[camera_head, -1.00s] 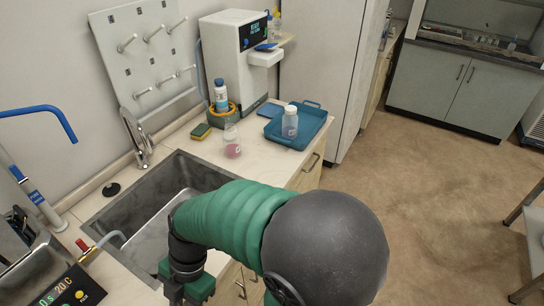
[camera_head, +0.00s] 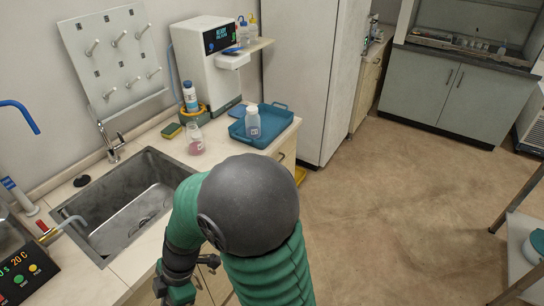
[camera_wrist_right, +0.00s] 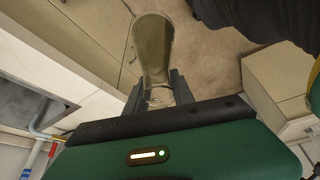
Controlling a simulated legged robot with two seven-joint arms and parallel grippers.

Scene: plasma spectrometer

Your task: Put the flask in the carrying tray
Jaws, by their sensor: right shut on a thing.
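The blue carrying tray (camera_head: 276,140) lies on the counter near its right end, with a white-capped bottle (camera_head: 253,122) standing in it. A clear conical flask with pink liquid (camera_head: 196,146) stands on the counter left of the tray, apart from it. My right gripper (camera_wrist_right: 157,82) is shut on a see-through, flask-like vessel (camera_wrist_right: 152,42), gripped at its narrow part with the wide end pointing away. In the head view my right wrist is low, in front of the counter by the sink; its fingers and the held vessel are out of sight there. My left gripper is not in view.
The sink (camera_head: 130,200) lies left of my arm. A white dispenser machine (camera_head: 212,65), a blue-capped bottle (camera_head: 190,98) and a sponge (camera_head: 172,130) stand behind the flask. A tall white cabinet (camera_head: 315,80) is right of the tray. The floor at right is open.

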